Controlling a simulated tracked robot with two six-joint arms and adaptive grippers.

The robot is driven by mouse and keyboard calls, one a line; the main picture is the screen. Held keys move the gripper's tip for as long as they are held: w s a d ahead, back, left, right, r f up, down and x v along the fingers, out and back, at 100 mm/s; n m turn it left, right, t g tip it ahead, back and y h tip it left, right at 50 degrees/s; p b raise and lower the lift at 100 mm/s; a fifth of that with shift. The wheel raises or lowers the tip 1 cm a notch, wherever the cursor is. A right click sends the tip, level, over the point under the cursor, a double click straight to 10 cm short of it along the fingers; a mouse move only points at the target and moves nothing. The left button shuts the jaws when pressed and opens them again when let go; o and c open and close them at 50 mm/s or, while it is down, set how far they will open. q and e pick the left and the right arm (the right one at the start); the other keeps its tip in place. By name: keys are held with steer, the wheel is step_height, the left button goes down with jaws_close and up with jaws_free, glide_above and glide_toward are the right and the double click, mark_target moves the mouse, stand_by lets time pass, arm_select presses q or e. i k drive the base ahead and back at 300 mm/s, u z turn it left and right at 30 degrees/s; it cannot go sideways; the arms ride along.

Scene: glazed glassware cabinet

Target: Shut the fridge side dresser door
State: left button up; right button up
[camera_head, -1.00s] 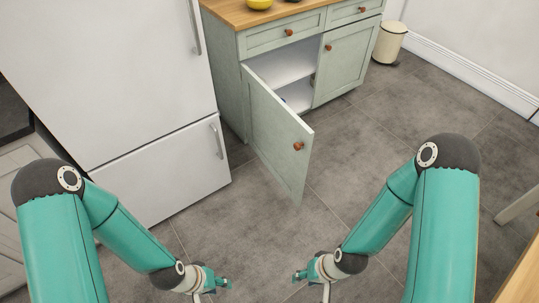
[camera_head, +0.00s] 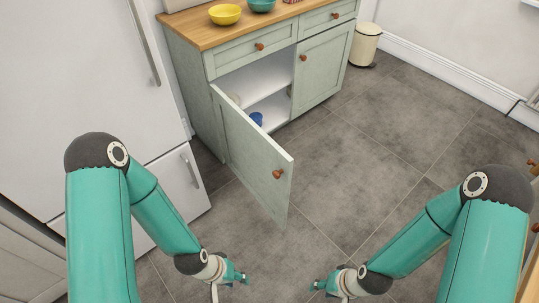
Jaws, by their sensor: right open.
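The green dresser (camera_head: 240,62) with a wooden top stands right beside the white fridge. Its left door (camera_head: 252,150), on the fridge side, hangs wide open toward me, with an orange-brown knob (camera_head: 278,174) near its free edge. White shelves and a blue cup (camera_head: 257,118) show inside. My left gripper (camera_head: 244,280) is at the bottom, in front of and below the door, apart from it; its jaws are too small to read. My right gripper (camera_head: 316,286) is to its right, open and empty, also apart from the door.
The fridge (camera_head: 80,75) fills the left side. The dresser's right door (camera_head: 322,66) is shut. A yellow bowl (camera_head: 225,14) and a teal bowl (camera_head: 262,5) stand on top. A cream bin (camera_head: 364,46) stands beyond. The tiled floor right of the open door is clear.

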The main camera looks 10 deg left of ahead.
mark_target(264, 167)
steer(key=u, duration=0.05)
steer(key=i, duration=1.1)
steer(key=u, duration=1.6)
steer(key=k, duration=0.25)
steer(key=z, duration=0.25)
